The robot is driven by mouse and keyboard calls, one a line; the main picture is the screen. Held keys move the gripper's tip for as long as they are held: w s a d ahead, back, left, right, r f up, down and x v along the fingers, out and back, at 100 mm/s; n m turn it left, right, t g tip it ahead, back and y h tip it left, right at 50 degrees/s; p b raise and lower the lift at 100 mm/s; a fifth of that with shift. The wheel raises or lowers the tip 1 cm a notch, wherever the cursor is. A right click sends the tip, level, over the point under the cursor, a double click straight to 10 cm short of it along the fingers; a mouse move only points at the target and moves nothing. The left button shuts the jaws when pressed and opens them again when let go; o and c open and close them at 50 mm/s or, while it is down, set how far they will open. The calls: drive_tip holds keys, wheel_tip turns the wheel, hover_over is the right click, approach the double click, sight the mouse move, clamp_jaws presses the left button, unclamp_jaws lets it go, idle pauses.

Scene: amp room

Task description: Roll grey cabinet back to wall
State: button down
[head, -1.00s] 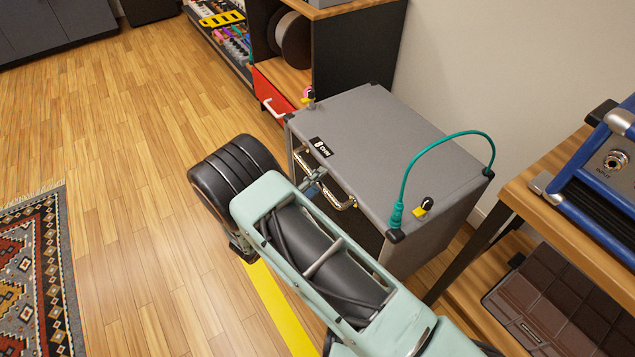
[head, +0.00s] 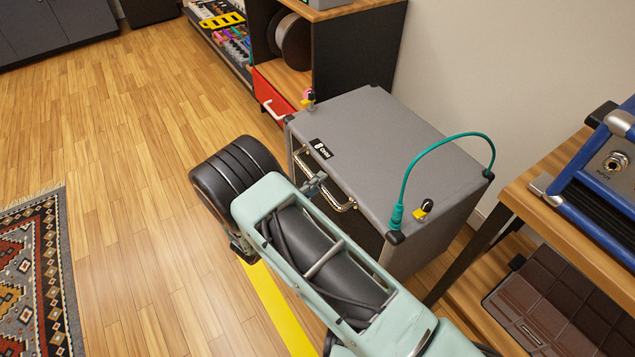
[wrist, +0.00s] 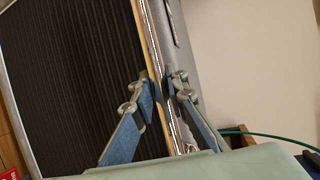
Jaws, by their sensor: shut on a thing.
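The grey cabinet (head: 385,150) stands on the wood floor between the shelf unit and the wooden bench, with a gap on its far side hard to judge. Its front has a metal handle (head: 337,200) along the top edge. My gripper (head: 314,184) is at this front edge, its fingers partly hidden by my arm in the head view. In the wrist view my gripper (wrist: 163,88) has one finger on each side of the metal handle bar (wrist: 172,110) and is shut on it. The dark ribbed front (wrist: 75,75) of the cabinet fills the left of that view.
An open red drawer (head: 277,97) is close to the cabinet's left. The wooden bench (head: 545,215) is close on the right. A yellow floor strip (head: 275,310) and a patterned rug (head: 40,270) lie in front.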

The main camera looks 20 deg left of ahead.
sight(375, 154)
drive_tip(key=shift+w, duration=0.1)
drive_tip(key=w+d, duration=0.4)
drive_tip(key=w, duration=0.1)
drive_tip(key=w+d, duration=0.4)
drive_tip(key=w, duration=0.1)
drive_tip(key=w+d, duration=0.5)
drive_tip(key=shift+w+d, duration=0.1)
drive_tip(key=shift+w+d+r, duration=0.1)
drive_tip(key=shift+r, duration=0.1)
drive_tip(key=c, duration=2)
unclamp_jaws()
drive_tip(key=shift+w+d, duration=0.1)
drive_tip(key=shift+o, duration=0.6)
